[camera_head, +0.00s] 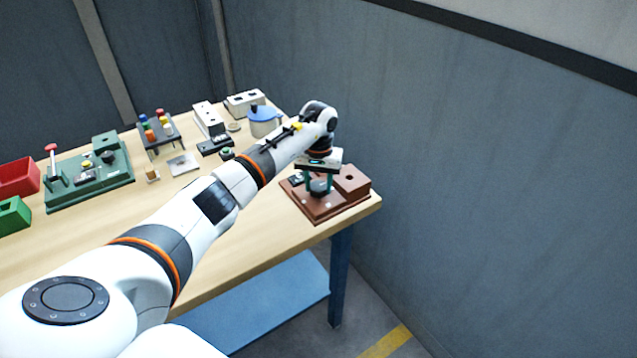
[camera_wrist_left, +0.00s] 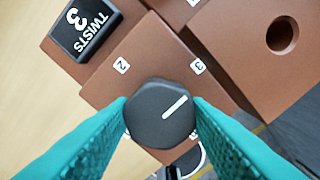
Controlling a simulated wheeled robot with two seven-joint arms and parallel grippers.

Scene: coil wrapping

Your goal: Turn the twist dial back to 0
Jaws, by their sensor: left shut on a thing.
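The twist dial (camera_wrist_left: 161,114) is a dark grey knob with a white pointer line, on a brown block. In the left wrist view the pointer slants to the upper right, roughly toward the label 3 (camera_wrist_left: 198,66). The label 2 (camera_wrist_left: 122,66) is at the upper left; the 0 label cannot be made out. A small black display (camera_wrist_left: 86,30) reads "3 TWISTS". My left gripper (camera_wrist_left: 160,120) is shut on the dial, with a teal finger on each side. In the head view my left gripper (camera_head: 318,184) points down over the brown station (camera_head: 325,209). My right gripper is not in view.
The brown station stands at the table's right corner; its block has a round hole (camera_wrist_left: 282,35). To the left are a green station (camera_head: 120,178), a rack of coloured pegs (camera_head: 160,128), a blue-lidded pot (camera_head: 264,122), and red (camera_head: 20,176) and green (camera_head: 14,216) bins. A wall rises behind.

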